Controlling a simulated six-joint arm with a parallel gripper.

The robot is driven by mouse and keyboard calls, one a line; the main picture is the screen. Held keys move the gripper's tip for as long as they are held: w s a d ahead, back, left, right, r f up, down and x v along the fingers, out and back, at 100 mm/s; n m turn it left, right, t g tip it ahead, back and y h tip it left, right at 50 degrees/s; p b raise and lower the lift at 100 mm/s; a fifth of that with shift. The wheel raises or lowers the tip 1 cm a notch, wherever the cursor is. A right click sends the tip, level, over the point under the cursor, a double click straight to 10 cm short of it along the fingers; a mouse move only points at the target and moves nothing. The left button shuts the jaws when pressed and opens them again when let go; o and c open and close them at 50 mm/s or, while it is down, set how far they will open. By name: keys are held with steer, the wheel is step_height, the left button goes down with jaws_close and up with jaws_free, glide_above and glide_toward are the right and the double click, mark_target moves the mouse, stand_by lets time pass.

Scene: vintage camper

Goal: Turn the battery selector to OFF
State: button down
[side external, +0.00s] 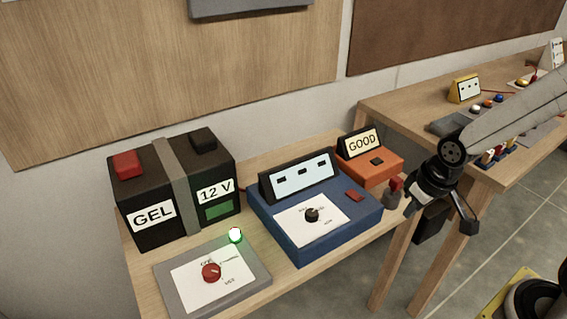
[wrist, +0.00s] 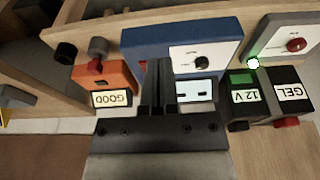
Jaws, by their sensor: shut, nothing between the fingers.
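A round red knob (side external: 211,271) stands on a white label plate on a grey panel (side external: 262,283). It also shows in the wrist view (wrist: 296,45). Small words surround the knob, too small to read surely, and I cannot tell which one it points at. A green lamp (side external: 235,235) is lit at the panel's corner; the wrist view shows it too (wrist: 253,63). My gripper (wrist: 158,65) is shut and empty. In the side view my gripper (side external: 424,197) is right of the benches' gap, well apart from the knob and touching nothing that I can see.
A black GEL 12 V battery (side external: 154,203) stands behind the panel. A blue unit (side external: 318,242) with its own black knob (side external: 312,214) is beside it. An orange GOOD tester (side external: 374,171) and a small red-topped grey part (side external: 393,193) stand farther right. Another bench (side external: 400,106) holds small parts.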

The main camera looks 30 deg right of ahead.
steer(key=c, duration=0.7)
jaws_free()
steer(key=shift+w, duration=0.1)
steer(key=o, duration=0.4)
steer(key=shift+w+a, duration=0.25)
steer(key=shift+w, duration=0.05)
steer(key=shift+o, duration=1.4)
steer(key=w+a+m+y, duration=0.1)
steer(key=w+a+m, duration=0.5)
steer(key=w, duration=0.3)
steer(key=shift+a+f, duration=0.45)
steer(key=shift+a, duration=0.15)
steer(key=m+y, duration=0.3)
steer(key=m, duration=1.2)
glide_toward(211, 270)
steer(key=f, duration=0.1)
steer(key=shift+w+a+f+g, duration=0.15)
steer(key=shift+w+a+g, duration=0.05)
steer(key=shift+w+g, duration=0.15)
steer(key=shift+f, duration=0.15)
steer(key=shift+x, duration=3.8)
